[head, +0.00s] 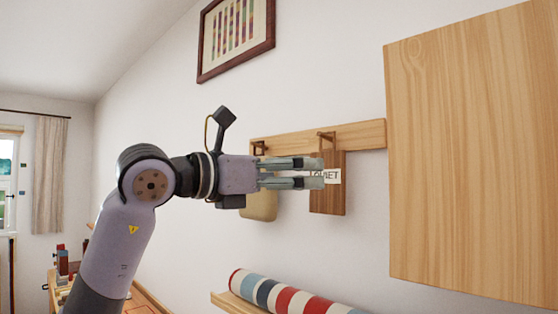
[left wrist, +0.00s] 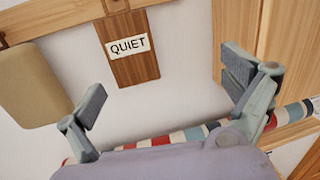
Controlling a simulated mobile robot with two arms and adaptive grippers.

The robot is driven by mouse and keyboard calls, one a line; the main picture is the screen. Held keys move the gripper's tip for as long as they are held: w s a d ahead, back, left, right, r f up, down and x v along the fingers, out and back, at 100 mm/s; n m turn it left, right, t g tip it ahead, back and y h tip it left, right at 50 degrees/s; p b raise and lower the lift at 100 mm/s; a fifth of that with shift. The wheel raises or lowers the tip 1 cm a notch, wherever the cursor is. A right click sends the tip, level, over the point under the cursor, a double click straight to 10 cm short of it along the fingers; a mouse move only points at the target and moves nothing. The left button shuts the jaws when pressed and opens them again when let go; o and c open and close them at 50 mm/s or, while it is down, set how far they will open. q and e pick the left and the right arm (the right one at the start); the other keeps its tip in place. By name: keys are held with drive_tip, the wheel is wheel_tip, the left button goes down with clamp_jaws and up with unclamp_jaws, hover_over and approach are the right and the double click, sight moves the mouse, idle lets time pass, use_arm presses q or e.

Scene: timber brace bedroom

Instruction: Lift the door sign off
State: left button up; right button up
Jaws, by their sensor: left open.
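The door sign (head: 328,203) is a brown wooden board with a white label. It hangs from a peg on a wooden rail (head: 365,135) on the white wall. The label reads QUIET in the left wrist view, where the sign (left wrist: 136,69) shows beyond the fingers. My left gripper (head: 318,173) is open and empty, its fingers pointing right and covering part of the label in the head view. In the left wrist view the fingers spread wide, with the sign apart from them. My right gripper is not in view.
A beige padded item (head: 260,207) hangs left of the sign. A large wooden panel (head: 470,160) stands out at the right. A striped roll (head: 290,298) lies on a shelf below. A framed picture (head: 236,36) hangs above.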

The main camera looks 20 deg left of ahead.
use_arm(q)
drive_tip(key=a+r+n+t+y, duration=0.1)
drive_tip(key=a+r+y, duration=0.1)
drive_tip(key=a, duration=0.2)
drive_tip(key=p, duration=0.7)
approach(326, 164)
drive_tip(key=shift+y, duration=0.3)
drive_tip(key=x, duration=0.9)
drive_tip(key=shift+w+d+r, duration=0.1)
drive_tip(key=shift+d+r, duration=0.05)
drive_tip(key=shift+d, duration=0.05)
drive_tip(key=shift+w+d+p, duration=0.15)
drive_tip(key=shift+w+p, duration=0.15)
drive_tip(key=shift+w, duration=0.2)
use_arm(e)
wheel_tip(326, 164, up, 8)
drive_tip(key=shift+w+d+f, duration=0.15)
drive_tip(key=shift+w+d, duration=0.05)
use_arm(q)
drive_tip(key=shift+c, duration=0.3)
drive_tip(key=c, duration=1.2)
drive_tip(key=o, duration=0.6)
drive_tip(key=shift+c, duration=0.2)
drive_tip(key=c, duration=0.6)
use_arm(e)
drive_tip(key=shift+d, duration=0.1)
